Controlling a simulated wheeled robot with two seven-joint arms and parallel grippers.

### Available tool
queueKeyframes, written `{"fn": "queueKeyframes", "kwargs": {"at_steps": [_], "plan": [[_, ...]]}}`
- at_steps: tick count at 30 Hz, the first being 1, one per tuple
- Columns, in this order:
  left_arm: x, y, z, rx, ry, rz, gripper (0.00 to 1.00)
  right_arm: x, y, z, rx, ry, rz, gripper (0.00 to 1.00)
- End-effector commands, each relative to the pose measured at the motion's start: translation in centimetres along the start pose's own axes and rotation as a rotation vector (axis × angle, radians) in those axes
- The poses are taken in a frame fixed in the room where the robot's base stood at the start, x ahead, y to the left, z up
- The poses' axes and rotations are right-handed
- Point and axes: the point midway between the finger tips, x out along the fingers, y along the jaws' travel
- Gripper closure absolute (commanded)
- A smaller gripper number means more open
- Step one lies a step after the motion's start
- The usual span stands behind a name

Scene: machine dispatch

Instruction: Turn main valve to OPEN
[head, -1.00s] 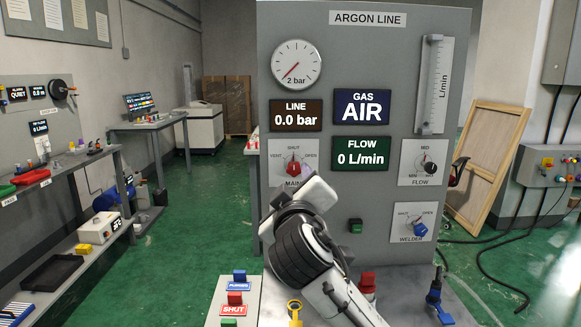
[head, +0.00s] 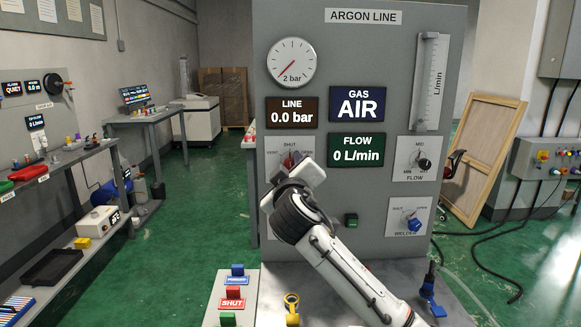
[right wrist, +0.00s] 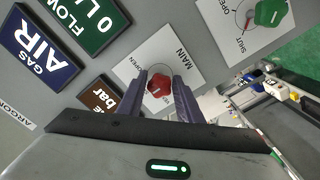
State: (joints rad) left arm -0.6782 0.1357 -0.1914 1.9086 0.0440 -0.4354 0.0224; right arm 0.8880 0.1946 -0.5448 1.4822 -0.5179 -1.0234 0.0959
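The main valve is a red knob (head: 290,161) on a white plate marked VENT, SHUT and OPEN, at the lower left of the argon panel. In the head view my right gripper (head: 301,176) is in front of it and hides its lower part and the MAIN label. In the right wrist view the red knob (right wrist: 160,86) sits between the two fingers of my right gripper (right wrist: 160,78), which look open around it. I cannot tell whether they touch it. What shows of the pointer seems to be toward SHUT. My left gripper is not in view.
The panel (head: 400,70) also carries a gauge (head: 291,62), a flow knob (head: 424,164) and a welder knob (head: 414,224). A green knob (right wrist: 270,12) is beside the main plate in the right wrist view. A button box (head: 236,295) stands at the front.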

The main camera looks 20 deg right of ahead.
Motion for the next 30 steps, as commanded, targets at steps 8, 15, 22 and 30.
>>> {"fn": "queueKeyframes", "kwargs": {"at_steps": [8,15,22,30], "plan": [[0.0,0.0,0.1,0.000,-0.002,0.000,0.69,0.0,0.0,0.0,0.002,-0.001,0.000,0.96],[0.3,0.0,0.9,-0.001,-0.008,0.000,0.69,-0.1,-0.2,0.1,0.056,-0.001,-0.001,0.96],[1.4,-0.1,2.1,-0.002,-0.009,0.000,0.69,-0.1,-0.4,0.2,0.206,0.000,-0.002,0.96],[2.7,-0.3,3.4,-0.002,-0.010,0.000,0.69,-0.1,-0.4,0.2,0.457,-0.001,-0.002,0.96]]}}
